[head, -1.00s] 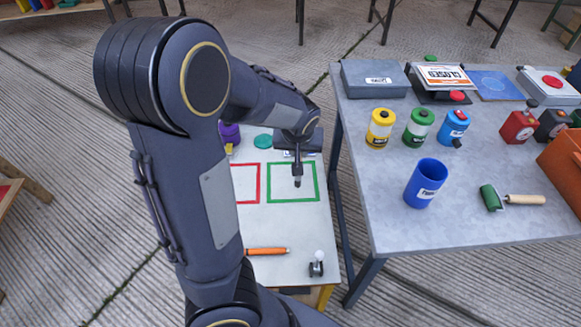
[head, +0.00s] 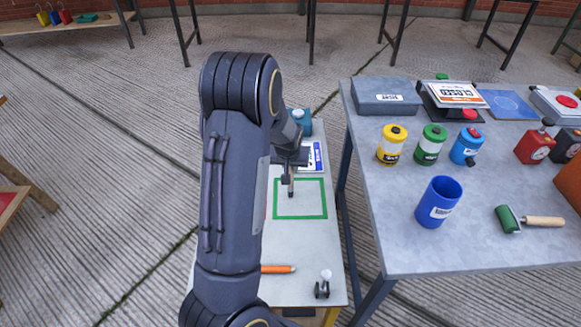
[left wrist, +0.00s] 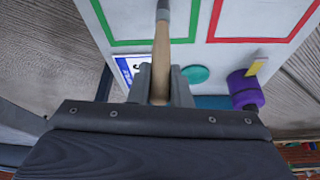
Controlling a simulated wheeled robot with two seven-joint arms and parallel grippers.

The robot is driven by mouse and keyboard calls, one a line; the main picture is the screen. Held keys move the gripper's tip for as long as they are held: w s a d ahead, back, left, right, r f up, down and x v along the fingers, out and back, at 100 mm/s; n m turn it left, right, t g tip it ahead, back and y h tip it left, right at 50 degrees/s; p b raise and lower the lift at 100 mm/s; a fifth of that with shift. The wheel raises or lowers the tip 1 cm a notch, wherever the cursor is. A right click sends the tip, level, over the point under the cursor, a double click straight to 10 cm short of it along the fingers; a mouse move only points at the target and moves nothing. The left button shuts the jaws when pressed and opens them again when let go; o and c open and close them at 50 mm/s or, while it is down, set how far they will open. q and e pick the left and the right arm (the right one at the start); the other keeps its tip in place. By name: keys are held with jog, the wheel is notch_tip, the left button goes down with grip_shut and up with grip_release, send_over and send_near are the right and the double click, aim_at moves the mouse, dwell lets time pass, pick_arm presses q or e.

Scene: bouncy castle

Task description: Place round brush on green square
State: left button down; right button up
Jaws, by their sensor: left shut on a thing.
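My left gripper (head: 290,168) is shut on the round brush (head: 291,187) by its handle, above the white table. The brush points down, and its dark lower end appears inside the far part of the green square outline (head: 300,218). I cannot tell whether the tip touches the table. In the left wrist view, the brush's wooden handle (left wrist: 161,60) sits between the jaws and its grey end crosses the green outline (left wrist: 150,42) and leaves the frame. The brush tip is hidden there. My right gripper is not in view.
Beside the green square lies a red outline (left wrist: 262,40). A purple item (left wrist: 245,90) and a teal disc (left wrist: 196,75) are near it. An orange-handled tool (head: 277,269) lies at the near side.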

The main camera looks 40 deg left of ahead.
pick_arm(q)
jog(key=shift+f, duration=0.35)
jog(key=c, duration=1.3)
grip_release()
jog(key=shift+c, duration=0.2)
